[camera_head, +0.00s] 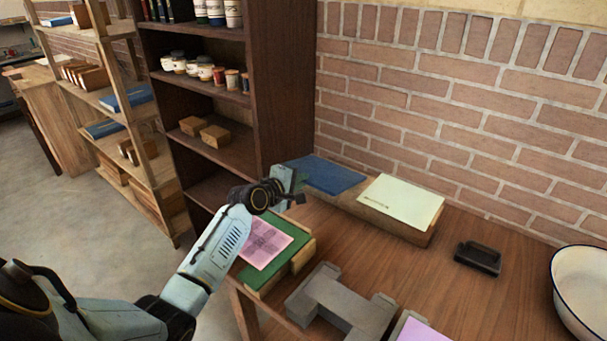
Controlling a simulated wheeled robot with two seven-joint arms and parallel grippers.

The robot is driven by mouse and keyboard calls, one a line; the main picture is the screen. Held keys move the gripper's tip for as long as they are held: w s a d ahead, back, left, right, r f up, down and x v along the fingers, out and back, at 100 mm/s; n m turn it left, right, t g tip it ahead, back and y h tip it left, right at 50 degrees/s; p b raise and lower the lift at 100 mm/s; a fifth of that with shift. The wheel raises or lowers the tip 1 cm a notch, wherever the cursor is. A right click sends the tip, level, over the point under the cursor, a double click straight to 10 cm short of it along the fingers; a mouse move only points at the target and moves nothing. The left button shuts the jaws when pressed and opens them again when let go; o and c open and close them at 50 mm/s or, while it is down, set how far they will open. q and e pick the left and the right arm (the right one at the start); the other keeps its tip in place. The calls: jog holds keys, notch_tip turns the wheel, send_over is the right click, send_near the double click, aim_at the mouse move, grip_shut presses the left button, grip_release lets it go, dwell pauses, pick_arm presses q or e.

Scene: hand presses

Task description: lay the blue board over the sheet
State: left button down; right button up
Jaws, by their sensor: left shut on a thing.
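The blue board (328,175) is at the back of the table, at the left end of a long low wooden block, and looks roughly level. My left gripper (293,188) is at its left edge, shut on it; the wrist hides part of that edge, and I cannot tell whether the board is clear of the block. A pink sheet (266,242) with faint printed lines lies on a green board (262,276) at the table's left front, below and in front of my left gripper. My right gripper is not in view.
A pale green board (402,201) lies on the wooden block (420,236). A grey press-like frame (340,300) stands at the front, with a lilac sheet (421,332) beside it. A black tool (478,257) and white basin (583,290) are right. A dark shelf (282,90) rises behind my arm.

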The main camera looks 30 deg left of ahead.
pick_arm(q)
jog(key=s+p, duration=0.2)
jog(key=s, duration=0.2)
jog(key=s+p, duration=0.2)
jog(key=s, duration=0.3)
jog(key=s+a+p, duration=0.1)
jog(key=s+p, duration=0.1)
jog(key=s, duration=0.2)
jog(key=shift+s+r, duration=0.2)
jog(key=shift+s, duration=0.95)
